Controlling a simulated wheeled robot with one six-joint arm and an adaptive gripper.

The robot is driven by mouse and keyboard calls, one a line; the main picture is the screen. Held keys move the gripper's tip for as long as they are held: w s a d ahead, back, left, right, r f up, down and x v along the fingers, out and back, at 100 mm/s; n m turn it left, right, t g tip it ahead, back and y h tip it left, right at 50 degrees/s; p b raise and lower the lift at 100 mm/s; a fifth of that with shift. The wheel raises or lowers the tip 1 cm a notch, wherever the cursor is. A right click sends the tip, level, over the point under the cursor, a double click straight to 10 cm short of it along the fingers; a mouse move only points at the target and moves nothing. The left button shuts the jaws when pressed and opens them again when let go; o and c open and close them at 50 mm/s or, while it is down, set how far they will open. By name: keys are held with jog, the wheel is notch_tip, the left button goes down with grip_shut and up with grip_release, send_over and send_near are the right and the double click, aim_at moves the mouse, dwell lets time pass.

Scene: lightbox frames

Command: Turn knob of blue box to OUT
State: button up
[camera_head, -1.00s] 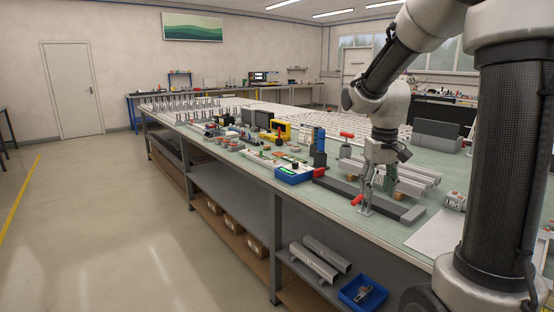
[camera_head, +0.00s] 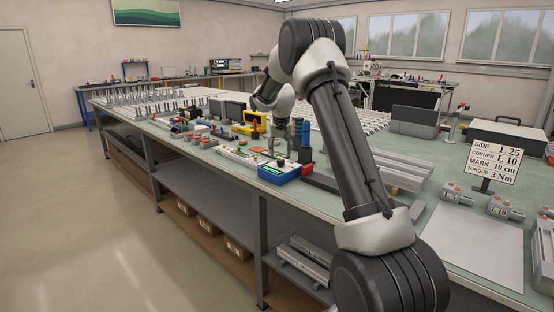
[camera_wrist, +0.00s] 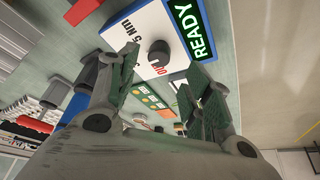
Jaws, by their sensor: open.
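The blue box (camera_head: 284,175) sits on the near edge of the bench, with a white top and a lit green display. In the wrist view its display (camera_wrist: 190,30) reads READY. Its dark round knob (camera_wrist: 159,53) stands on the white top, between a "5 Nm" mark and red lettering that looks like OUT, partly covered. I cannot tell which mark the knob points to. My gripper (camera_wrist: 163,72) is open and empty, its two fingers apart on either side of the knob's line, short of it. In the head view my gripper (camera_head: 283,146) hangs just above and behind the box.
A red part (camera_head: 307,169) is at the box's right end. Blue cylinders (camera_head: 305,140) stand close behind it. A yellow case (camera_head: 249,124) and small tools lie to the left. Grey profiles (camera_head: 400,168) and a sign (camera_head: 493,160) are to the right.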

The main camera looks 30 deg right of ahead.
aim_at(281, 160)
jog(key=x, duration=0.5)
jog(key=shift+d+f, duration=0.15)
jog(key=shift+f, duration=0.25)
jog(key=c, duration=1)
jog(key=shift+n, duration=0.3)
jog(key=n+y, duration=0.2)
jog(key=n, duration=0.2)
jog(key=shift+d+n, duration=0.15)
jog(key=shift+n, duration=0.15)
jog(key=n+y, duration=0.2)
jog(key=n, duration=0.2)
jog(key=shift+d+n, duration=0.1)
jog(key=shift+n, duration=0.3)
